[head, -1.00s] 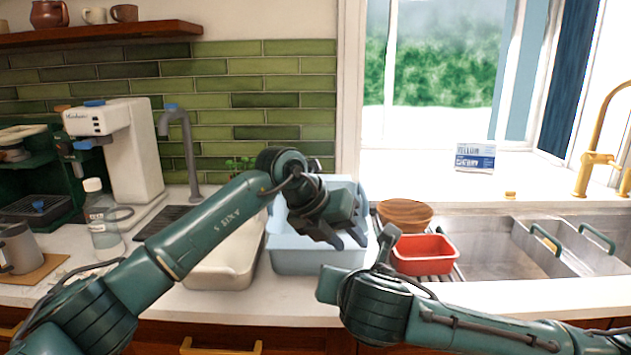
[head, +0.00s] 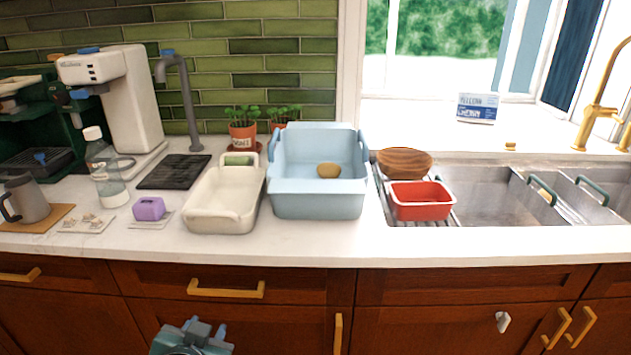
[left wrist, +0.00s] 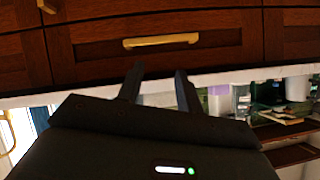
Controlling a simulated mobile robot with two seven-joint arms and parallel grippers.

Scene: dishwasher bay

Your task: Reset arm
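My left gripper (head: 195,335) is low at the bottom of the head view, in front of the brown cabinet doors and below the counter edge. In the left wrist view, its two dark fingers (left wrist: 158,72) stand apart with nothing between them, so it is open and empty. The wrist view looks toward a wooden drawer front with a gold handle (left wrist: 160,41). My right gripper is in neither current view.
The white counter (head: 300,243) holds a pale blue tub (head: 318,205) with a brown item inside, a cream tray (head: 218,215), a purple block (head: 149,208), a red bin (head: 421,203) and a wooden bowl (head: 404,163). The sink (head: 480,190) is at right.

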